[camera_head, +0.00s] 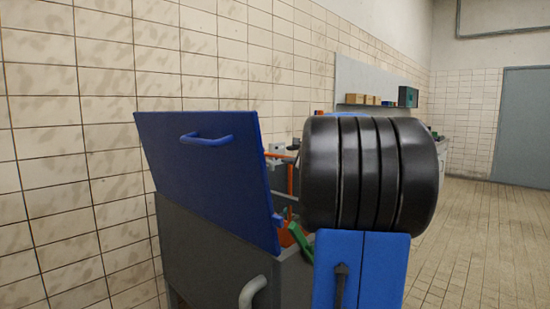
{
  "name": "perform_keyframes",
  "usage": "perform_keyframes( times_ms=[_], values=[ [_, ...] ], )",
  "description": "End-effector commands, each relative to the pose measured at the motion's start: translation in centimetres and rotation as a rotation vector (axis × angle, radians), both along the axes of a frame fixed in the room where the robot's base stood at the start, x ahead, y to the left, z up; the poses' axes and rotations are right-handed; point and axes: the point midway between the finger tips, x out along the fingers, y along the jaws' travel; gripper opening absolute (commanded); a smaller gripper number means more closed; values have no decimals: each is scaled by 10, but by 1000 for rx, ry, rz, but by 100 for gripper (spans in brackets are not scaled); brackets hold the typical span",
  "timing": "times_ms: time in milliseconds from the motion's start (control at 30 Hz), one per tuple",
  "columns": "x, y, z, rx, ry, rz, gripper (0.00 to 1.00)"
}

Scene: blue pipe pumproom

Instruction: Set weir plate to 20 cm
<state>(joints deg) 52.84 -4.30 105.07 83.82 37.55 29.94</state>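No part that I can surely name as the weir plate shows, and no scale or centimetre marks can be read. A blue panel (205,170) with a blue bar handle (207,139) stands tilted up at the left-centre of the head view, above a dark grey box-like body (205,262). I cannot tell whether this panel is a lid or the plate. The inside of the grey body is mostly hidden behind the panel. My gripper is not in view.
A green part (300,242) and orange parts show behind the blue panel's right edge. A grey curved handle (252,292) is on the grey body's front. A tiled wall (60,150) runs along the left. Open floor (480,240) and a grey door (525,125) lie at right.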

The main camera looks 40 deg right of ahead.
Motion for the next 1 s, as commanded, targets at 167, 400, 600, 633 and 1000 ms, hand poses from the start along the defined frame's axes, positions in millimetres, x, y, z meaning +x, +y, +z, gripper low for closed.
perform_keyframes(
  times_ms=[167, 400, 600, 633, 1000],
  values=[
    [32, -8, -8, 2, 2, 2, 33],
    [71, -18, -16, 1, 0, 3, 33],
    [96, -25, -22, 1, 0, 1, 33],
    [99, -25, -22, 1, 0, 1, 33],
    [110, -28, -25, 0, 0, 0, 33]
  ],
)
